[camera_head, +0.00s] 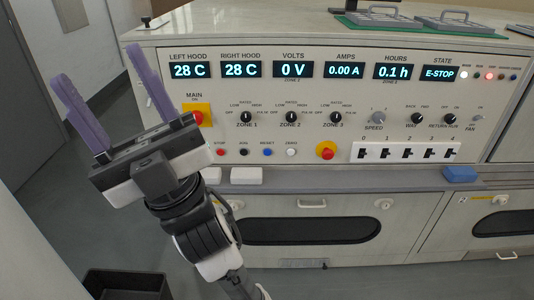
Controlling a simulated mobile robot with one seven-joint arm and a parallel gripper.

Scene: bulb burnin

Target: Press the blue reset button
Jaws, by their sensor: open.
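The blue reset button (267,153) is a small round button in the lower row of the control panel (270,115), under the label RESET. A dark button marked RUN (244,153) is to its left and a white button marked ZERO (291,153) is to its right. My gripper (165,88) is open and empty, with two purple fingers pointing up. It is at the left of the view, left of the button and apart from it. The state display (439,73) reads E-STOP.
A red emergency knob (326,151) on yellow is right of the small buttons. A red main switch (196,117) is partly behind my gripper. White blocks (247,175) and a blue block (460,174) lie on the ledge below. A dark bin (128,285) stands on the floor.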

